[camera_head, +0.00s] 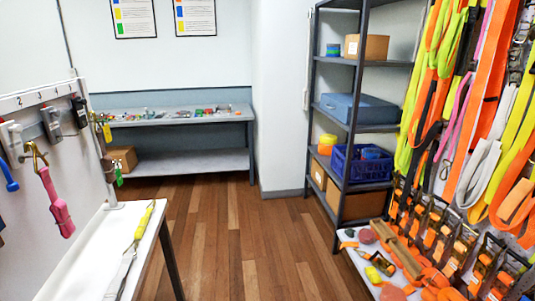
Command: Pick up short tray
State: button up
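I cannot make out anything that is clearly the short tray. A grey bench (185,121) against the back wall holds several small coloured items (205,112), too small to tell apart. A dark blue crate (352,170) with things in it stands on the dark metal shelf unit at the right, and a lidded blue case (350,108) lies on the shelf above it. My gripper is not in view.
A white table (85,270) with a strap (130,245) on it is at the left front. A white table (352,252) with orange ratchets and other small things is at the right front, under hanging straps (490,120). The wooden floor (235,235) between them is clear.

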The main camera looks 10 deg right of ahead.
aim_at(380, 226)
jog(key=i, duration=1.9)
jog(key=i+z, duration=0.15)
jog(key=i, duration=0.3)
jog(key=i+j+z, duration=0.15)
jog(key=i, duration=0.35)
jog(key=i+j+z, duration=0.2)
jog(key=i, duration=0.25)
jog(key=i+j+z, duration=0.15)
jog(key=i, duration=0.3)
jog(key=i+j+z, duration=0.7)
jog(key=i+j, duration=0.1)
jog(key=i, duration=0.05)
